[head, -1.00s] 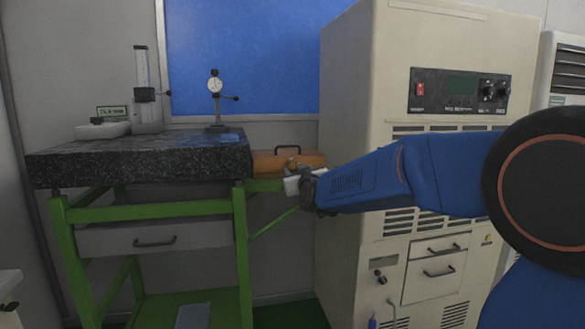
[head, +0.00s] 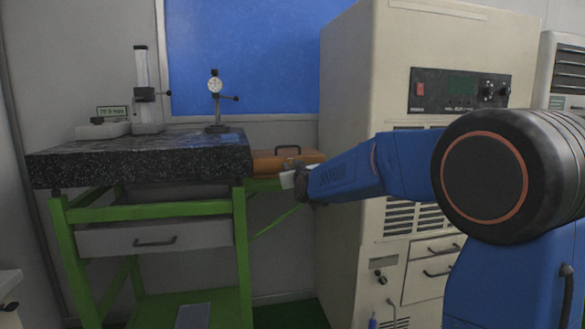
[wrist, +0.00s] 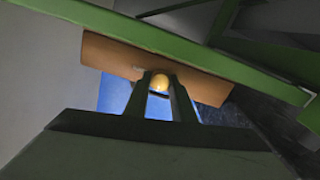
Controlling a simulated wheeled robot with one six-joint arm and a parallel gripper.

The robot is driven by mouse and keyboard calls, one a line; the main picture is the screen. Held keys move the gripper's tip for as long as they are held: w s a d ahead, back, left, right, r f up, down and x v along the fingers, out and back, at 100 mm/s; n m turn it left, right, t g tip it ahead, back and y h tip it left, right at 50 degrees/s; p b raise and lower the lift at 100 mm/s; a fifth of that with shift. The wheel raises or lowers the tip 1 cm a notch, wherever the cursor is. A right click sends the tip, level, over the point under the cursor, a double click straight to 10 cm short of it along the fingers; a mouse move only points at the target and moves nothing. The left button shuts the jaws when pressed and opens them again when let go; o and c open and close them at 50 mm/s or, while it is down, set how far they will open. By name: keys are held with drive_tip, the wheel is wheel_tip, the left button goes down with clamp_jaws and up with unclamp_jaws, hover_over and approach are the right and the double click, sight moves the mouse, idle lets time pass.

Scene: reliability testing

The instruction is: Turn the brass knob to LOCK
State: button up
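The brass knob (wrist: 159,82) is round and yellow. It shows in the wrist view between the fingertips of my gripper (wrist: 160,88), one finger on each side. Any gap between fingers and knob is too small to make out, so I cannot tell whether they grip it. The knob is in front of an orange-brown box (wrist: 115,55). In the head view the box (head: 310,157) lies right of the stone-topped table, with a dark handle (head: 288,148) on top. My gripper (head: 288,178) is close in front of the box there. No LOCK marking is readable.
A speckled stone slab (head: 140,165) on a green frame (head: 58,230) stands left, bearing a dial gauge stand (head: 216,100). Green bars (wrist: 190,45) cross the wrist view near the box. A beige cabinet (head: 360,70) stands right, behind my arm.

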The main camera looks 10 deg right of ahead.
drive_tip(key=shift+m, duration=0.3)
clamp_jaws()
drive_tip(key=m, duration=0.3)
drive_tip(key=shift+m, duration=0.4)
drive_tip(key=m, duration=0.4)
drive_tip(key=shift+m, duration=0.3)
drive_tip(key=m, duration=0.4)
drive_tip(key=shift+d+f+m, duration=0.1)
drive_tip(key=shift+m, duration=2.3)
drive_tip(key=o, duration=1.1)
unclamp_jaws()
drive_tip(key=shift+c, duration=0.2)
drive_tip(key=shift+s, duration=0.15)
